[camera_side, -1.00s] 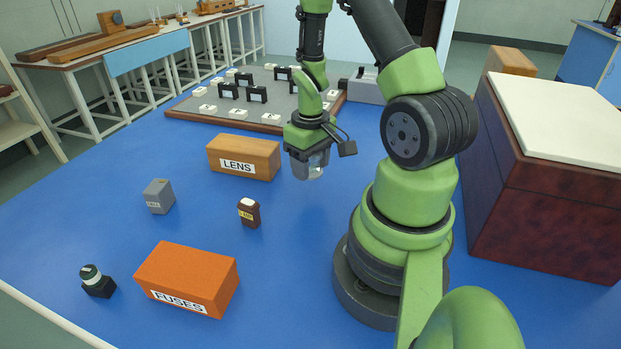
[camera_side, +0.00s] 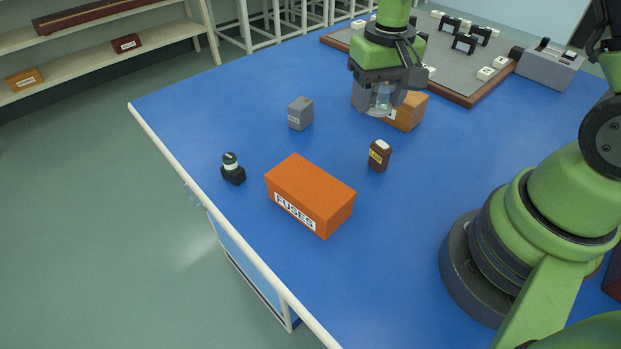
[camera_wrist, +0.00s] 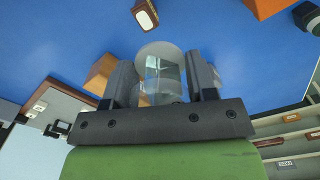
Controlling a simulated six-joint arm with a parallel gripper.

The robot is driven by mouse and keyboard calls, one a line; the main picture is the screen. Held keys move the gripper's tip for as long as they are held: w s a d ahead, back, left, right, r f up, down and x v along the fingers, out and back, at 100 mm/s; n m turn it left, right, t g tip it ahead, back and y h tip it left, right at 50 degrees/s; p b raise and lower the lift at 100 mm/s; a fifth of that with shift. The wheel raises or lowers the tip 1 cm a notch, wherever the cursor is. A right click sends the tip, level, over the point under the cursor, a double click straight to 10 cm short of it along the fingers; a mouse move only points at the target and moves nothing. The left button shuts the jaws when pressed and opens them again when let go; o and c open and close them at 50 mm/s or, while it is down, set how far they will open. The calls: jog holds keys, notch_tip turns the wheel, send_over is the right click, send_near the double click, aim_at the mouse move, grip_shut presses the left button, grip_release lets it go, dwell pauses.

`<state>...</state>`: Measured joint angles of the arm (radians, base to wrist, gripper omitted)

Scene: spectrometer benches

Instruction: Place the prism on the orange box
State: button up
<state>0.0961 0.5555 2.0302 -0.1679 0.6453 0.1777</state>
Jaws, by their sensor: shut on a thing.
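The orange box (camera_side: 312,188), labelled FUSES, lies on the blue table near its left edge. Part of it also shows at the top of the wrist view (camera_wrist: 265,7). My gripper (camera_side: 379,98) is above the far part of the table, beyond and to the right of the orange box. It is shut on a clear glass piece, seemingly the prism (camera_wrist: 162,68), which sits between the two fingers and looks round-ended in the wrist view. The gripper and prism are held above the table, apart from the orange box.
A tan LENS box (camera_side: 411,112) is partly hidden behind my gripper. A grey block (camera_side: 300,114) and a black-based lamp-like piece (camera_side: 232,170) stand to the left.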

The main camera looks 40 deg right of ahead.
jog(key=a+r, duration=0.3)
jog(key=a, duration=1.1)
send_over(309, 182)
notch_tip(309, 182, down, 5)
jog(key=shift+s+r, duration=0.1)
jog(key=shift+r, duration=0.05)
jog(key=shift+f, duration=2.6)
jog(key=o, duration=1)
jog(key=shift+f, duration=0.1)
jog(key=shift+c, duration=0.2)
notch_tip(309, 182, up, 12)
jog(key=shift+r, duration=0.2)
